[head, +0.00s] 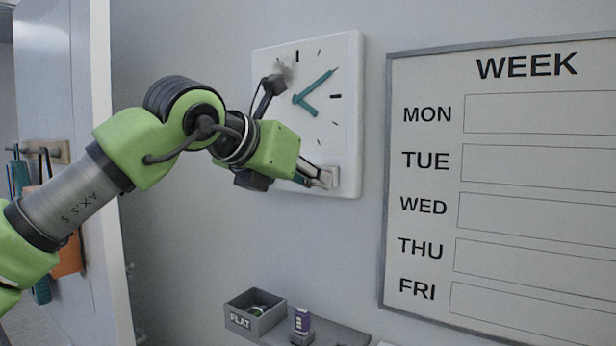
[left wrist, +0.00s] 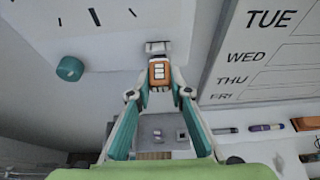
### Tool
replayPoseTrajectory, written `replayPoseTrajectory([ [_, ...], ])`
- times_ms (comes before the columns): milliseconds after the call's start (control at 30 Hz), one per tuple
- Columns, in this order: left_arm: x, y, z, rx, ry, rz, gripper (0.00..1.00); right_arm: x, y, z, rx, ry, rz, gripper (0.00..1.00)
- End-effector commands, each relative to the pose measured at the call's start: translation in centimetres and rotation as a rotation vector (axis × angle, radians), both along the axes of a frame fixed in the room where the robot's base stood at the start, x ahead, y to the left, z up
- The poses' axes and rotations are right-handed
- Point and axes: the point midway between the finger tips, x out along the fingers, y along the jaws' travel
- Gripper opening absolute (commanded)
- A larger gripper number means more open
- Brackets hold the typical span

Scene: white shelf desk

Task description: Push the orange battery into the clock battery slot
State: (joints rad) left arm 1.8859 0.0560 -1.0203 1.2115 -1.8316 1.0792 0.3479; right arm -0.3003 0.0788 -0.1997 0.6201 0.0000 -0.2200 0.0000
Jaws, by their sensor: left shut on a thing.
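The white square clock (head: 345,120) hangs on the wall, with teal hands and dark hour marks. My left gripper (head: 322,179) is at the clock's lower right corner. In the left wrist view its fingers are shut on the orange battery (left wrist: 159,73), which has pale markings. The battery's far end is close to the grey battery slot (left wrist: 157,46) on the clock face. I cannot tell whether it touches or has entered the slot. The gripper hides the battery in the head view. My right gripper is not in view.
The framed week board (head: 430,270) is on the wall right of the clock. A teal knob (left wrist: 70,68) shows left of the gripper.

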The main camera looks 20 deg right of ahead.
Motion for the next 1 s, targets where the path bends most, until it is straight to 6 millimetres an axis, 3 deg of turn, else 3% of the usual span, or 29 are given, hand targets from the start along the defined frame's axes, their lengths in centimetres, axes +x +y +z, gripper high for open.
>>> replayPoseTrajectory([
  [100, 0.2, -0.3, 0.1, 0.0, 0.0, 0.0, 0.0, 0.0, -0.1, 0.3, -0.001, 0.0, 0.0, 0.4],
  [133, 0.2, -0.3, 0.0, -0.001, -0.001, 0.0, 0.21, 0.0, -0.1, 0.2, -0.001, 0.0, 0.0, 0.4],
  [200, 0.2, -0.2, 0.0, -0.001, -0.001, 0.0, 0.38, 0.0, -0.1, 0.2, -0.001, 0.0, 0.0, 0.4],
  [633, -0.1, 0.3, 0.3, -0.001, -0.002, 0.001, 0.38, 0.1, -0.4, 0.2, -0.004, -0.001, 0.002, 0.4],
  [1000, -4.1, 5.6, 3.1, -0.003, -0.003, 0.002, 0.38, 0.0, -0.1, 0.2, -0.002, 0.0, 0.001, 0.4],
])
